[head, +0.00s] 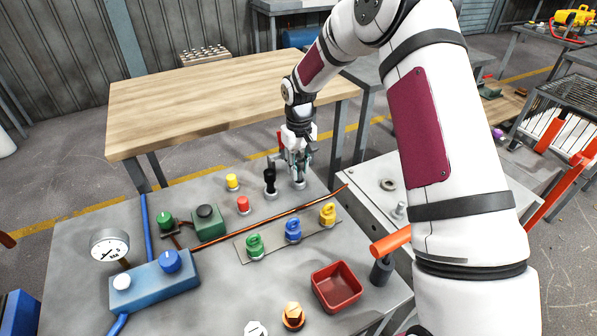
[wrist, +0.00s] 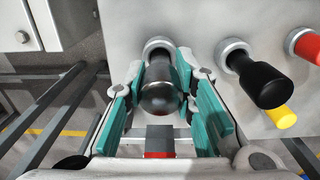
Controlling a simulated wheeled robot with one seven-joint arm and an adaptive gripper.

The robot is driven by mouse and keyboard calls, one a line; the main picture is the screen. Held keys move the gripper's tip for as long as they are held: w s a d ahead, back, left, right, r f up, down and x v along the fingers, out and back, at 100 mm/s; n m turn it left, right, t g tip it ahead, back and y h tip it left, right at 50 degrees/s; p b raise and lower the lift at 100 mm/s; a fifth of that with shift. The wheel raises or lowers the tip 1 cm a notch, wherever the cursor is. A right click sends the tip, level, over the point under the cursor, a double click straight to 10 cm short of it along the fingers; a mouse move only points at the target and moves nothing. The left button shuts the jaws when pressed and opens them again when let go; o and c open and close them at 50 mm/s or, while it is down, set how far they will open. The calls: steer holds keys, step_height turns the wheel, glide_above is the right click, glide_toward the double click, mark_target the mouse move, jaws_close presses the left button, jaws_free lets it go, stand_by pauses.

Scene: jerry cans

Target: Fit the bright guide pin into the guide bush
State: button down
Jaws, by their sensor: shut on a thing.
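The bright guide pin (wrist: 160,92) is a shiny metal cylinder with a rounded end toward the wrist camera. My gripper (head: 298,166) is at the far right corner of the grey bench. In the wrist view its teal-padded fingers (wrist: 163,100) are shut on the pin from both sides. The pin's far end meets a light metal collar, the guide bush (wrist: 157,44), and looks lined up with it. How deep the pin sits in the bush is hidden. In the head view the bush (head: 299,184) shows below the fingers.
A black-handled pin (head: 270,181) stands in a similar collar just left of my gripper. Red (head: 243,204) and yellow (head: 232,182) knobs stand farther left. An orange-brown rod (head: 270,222) crosses the bench in front. A red tray (head: 337,287) lies nearer.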

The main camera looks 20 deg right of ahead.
steer(key=shift+r+p, duration=0.7)
steer(key=shift+r, duration=1.95)
